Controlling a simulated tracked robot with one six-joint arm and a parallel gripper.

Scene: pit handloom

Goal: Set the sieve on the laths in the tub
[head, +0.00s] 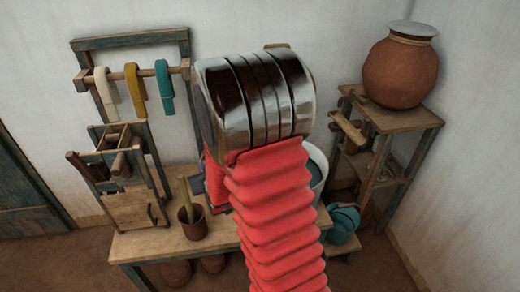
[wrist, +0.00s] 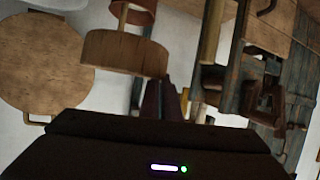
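The tub (head: 320,185), pale with a bluish inside, stands on the bench and is mostly hidden behind my arm in the head view. I cannot make out the laths in it. I cannot identify the sieve for sure; a round wooden disc (wrist: 42,65) with a small loop at its edge shows at the left of the wrist view. My gripper (wrist: 168,98) shows as dark fingers close together in the wrist view, near a rounded wooden piece (wrist: 125,53). Whether they hold it is unclear. In the head view my arm hides the gripper.
A clay pot (head: 400,72) stands on the right shelf. A brown cup (head: 193,224) with a stick stands on the bench (head: 150,247). Teal yarn (head: 343,220) sits low right of my arm. Coloured hanks hang from a rail (head: 150,72) at left.

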